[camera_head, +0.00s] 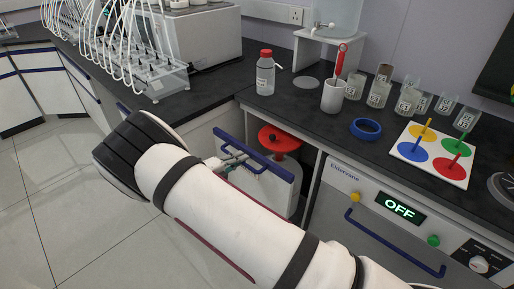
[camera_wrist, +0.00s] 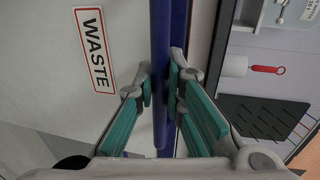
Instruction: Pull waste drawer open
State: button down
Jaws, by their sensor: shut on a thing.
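The waste drawer has a pale front (camera_wrist: 60,60) with a red-bordered "WASTE" label (camera_wrist: 95,49). Its blue bar handle (camera_head: 258,157) runs along the top of the front in the head view. In the wrist view the handle (camera_wrist: 160,60) stands upright between my fingers. My gripper (camera_head: 232,163) is shut on the handle; it also shows in the wrist view (camera_wrist: 163,84). The drawer stands partly out from under the counter, with a red-lidded container (camera_head: 279,139) showing behind the front. My arm hides the lower part of the drawer.
An oven-like unit (camera_head: 385,225) with an "OFF" display and blue handle is right of the drawer. The dark counter (camera_head: 310,115) above holds a red-capped bottle (camera_head: 265,75), a white cup (camera_head: 332,97) and several glass beakers. Tiled floor (camera_head: 65,180) is clear at left.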

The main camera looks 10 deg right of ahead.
jog(key=f+b+v, duration=0.1)
jog(key=v, duration=0.8)
jog(key=f+b+v, duration=0.1)
jog(key=f+v, duration=0.1)
jog(key=v, duration=0.7)
jog(key=shift+s+a+f, duration=0.3)
jog(key=shift+s+a, duration=0.1)
jog(key=shift+a, duration=0.1)
jog(key=c, duration=1.7)
grip_release()
jog(key=shift+o, duration=0.2)
jog(key=v, duration=1.2)
